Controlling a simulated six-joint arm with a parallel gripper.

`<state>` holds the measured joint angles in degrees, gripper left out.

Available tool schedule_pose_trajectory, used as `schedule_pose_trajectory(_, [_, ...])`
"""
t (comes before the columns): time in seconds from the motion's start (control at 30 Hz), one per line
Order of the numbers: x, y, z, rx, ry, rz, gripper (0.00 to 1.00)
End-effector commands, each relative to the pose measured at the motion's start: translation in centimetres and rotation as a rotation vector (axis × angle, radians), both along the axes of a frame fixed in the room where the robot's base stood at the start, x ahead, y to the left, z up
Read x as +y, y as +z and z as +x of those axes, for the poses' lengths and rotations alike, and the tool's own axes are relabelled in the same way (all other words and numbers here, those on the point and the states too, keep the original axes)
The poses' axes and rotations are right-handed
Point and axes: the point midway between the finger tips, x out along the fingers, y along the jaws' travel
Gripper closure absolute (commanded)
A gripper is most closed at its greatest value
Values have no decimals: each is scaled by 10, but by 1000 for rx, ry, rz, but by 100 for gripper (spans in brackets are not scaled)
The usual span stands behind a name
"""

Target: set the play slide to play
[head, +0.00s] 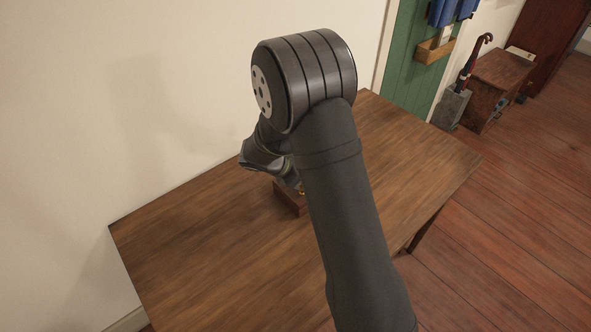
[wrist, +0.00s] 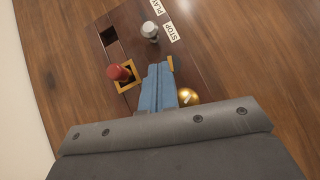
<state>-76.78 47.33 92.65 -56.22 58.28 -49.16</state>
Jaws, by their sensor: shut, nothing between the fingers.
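A dark wooden box (head: 287,200) stands on the table, mostly hidden behind my arm in the head view. In the wrist view its top carries a grey knob (wrist: 149,31) beside white PLAY (wrist: 157,6) and STOP (wrist: 170,32) labels, nearer STOP. A red knob (wrist: 118,72) stands in a yellow frame at one end of a dark slot (wrist: 112,42). A brass ball (wrist: 187,96) is right of my fingers. My gripper (wrist: 160,67), with blue fingers, is shut and empty over the box, just below the grey knob in the picture. Whether it touches anything is unclear.
The wooden table (head: 220,255) is otherwise bare around the box. A pale wall (head: 150,100) runs along its left side. A chest (head: 499,82) and an umbrella stand (head: 452,108) are far off at the upper right.

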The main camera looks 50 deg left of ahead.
Motion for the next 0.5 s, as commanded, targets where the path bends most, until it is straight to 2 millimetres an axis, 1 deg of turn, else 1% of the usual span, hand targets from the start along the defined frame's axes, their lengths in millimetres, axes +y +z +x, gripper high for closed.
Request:
schedule_pose_trajectory(0.03, [-3,-3,8,1,-4,0,100])
schedule_pose_trajectory(0.1, [-6,-2,19,0,-4,2,100])
schedule_pose_trajectory(0.2, [-9,-2,31,-1,-4,2,100])
schedule_pose_trajectory(0.33, [-10,-2,38,1,-1,1,100])
schedule_pose_trajectory(0.5, [-11,-1,40,1,-1,1,100])
